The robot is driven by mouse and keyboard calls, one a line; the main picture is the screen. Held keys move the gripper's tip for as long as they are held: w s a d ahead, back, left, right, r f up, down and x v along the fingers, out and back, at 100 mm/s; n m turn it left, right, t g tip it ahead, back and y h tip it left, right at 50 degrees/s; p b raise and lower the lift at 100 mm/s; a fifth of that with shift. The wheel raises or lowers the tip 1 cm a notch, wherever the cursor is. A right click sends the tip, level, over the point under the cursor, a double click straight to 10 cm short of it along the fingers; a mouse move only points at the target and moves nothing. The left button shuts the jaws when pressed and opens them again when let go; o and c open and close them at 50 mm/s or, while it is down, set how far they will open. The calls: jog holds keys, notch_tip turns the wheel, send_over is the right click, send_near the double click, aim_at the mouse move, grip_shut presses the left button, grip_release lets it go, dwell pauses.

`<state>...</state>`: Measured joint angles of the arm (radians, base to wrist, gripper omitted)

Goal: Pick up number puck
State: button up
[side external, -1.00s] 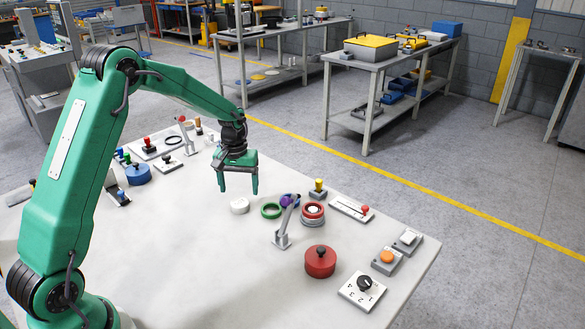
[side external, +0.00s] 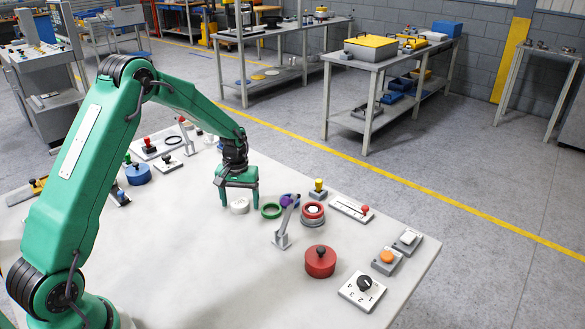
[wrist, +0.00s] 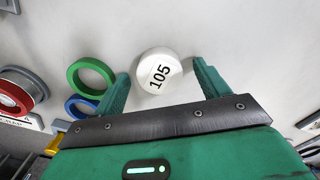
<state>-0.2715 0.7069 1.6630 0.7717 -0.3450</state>
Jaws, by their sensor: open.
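The number puck (side external: 240,206) is a small white disc on the white table. In the wrist view the puck (wrist: 159,71) shows the black print "105" and lies ahead of and between my two fingers. My green gripper (side external: 238,199) is open, low over the table at the puck. The wrist view also shows my gripper (wrist: 160,80) with its fingers spread to either side and no contact visible. Exact finger height above the table is hard to tell.
A green ring (side external: 271,211) lies close right of the puck, with a purple-blue ring (side external: 290,200) beyond it. The table's near middle is clear.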

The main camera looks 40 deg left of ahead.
aim_at(240, 201)
jog(key=c, duration=1)
jog(key=shift+r, duration=0.1)
jog(key=shift+r, duration=0.4)
notch_tip(240, 201, up, 3)
jog(key=shift+r, duration=0.1)
jog(key=s+d+r, duration=0.1)
jog(key=d+r, duration=0.1)
jog(key=d, duration=0.1)
jog(key=s+d+r, duration=0.1)
jog(key=d+r, duration=0.1)
jog(key=d, duration=0.2)
jog(key=s+d+r, duration=0.1)
jog(key=d+r, duration=0.2)
jog(key=d, duration=0.1)
jog(key=shift+s+d, duration=0.1)
